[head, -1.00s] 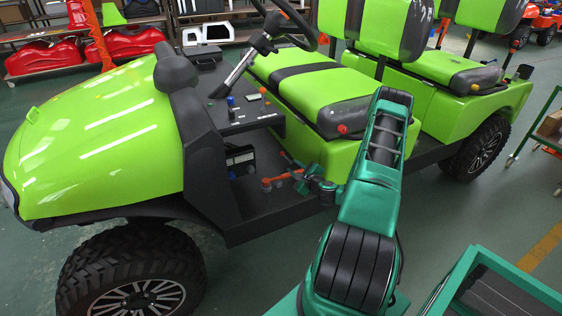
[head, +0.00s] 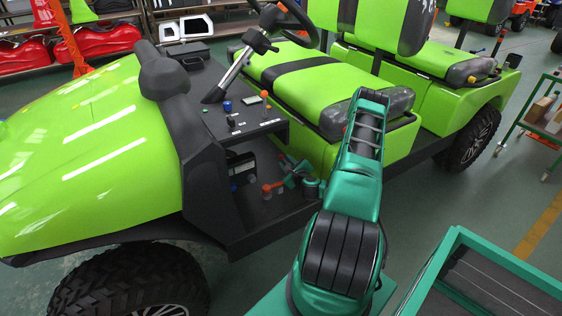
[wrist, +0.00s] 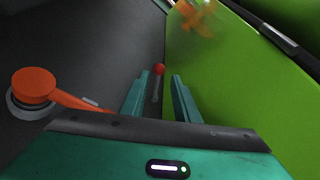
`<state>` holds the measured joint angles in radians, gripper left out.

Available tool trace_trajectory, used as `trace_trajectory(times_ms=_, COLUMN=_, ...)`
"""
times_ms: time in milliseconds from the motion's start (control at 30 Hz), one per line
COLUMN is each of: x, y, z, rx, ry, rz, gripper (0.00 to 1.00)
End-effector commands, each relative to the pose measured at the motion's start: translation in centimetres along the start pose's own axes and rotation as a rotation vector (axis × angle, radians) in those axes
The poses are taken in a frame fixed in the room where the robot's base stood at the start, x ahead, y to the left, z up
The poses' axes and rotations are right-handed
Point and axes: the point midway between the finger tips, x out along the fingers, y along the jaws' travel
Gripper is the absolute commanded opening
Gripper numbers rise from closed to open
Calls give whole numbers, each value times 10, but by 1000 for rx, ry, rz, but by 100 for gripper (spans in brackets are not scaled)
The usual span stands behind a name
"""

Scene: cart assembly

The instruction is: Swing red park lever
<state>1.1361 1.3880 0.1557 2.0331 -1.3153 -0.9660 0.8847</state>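A lever with a small red ball knob (wrist: 160,70) on a thin grey stem stands ahead in the wrist view, in line with the gap between my fingers. My gripper (wrist: 161,82) is open, with one green finger on each side of that line; contact with the lever cannot be told. In the head view my gripper (head: 292,174) is low in the cart's footwell, beside the front seat base. The red lever cannot be made out clearly there.
An orange-handled lever (wrist: 33,86) is close to my gripper's left; it also shows in the head view (head: 272,187). The green seat base (wrist: 230,90) is close on the right. The dashboard (head: 235,118) and steering wheel (head: 290,22) are above.

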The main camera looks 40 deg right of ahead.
Motion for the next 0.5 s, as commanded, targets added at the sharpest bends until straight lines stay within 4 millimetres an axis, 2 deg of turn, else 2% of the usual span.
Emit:
trace_trajectory(times_ms=300, x=38, y=3, z=3, rx=-3, ry=-4, rz=3, gripper=28)
trace_trajectory(times_ms=500, x=51, y=3, z=3, rx=-2, ry=-3, rz=3, gripper=28)
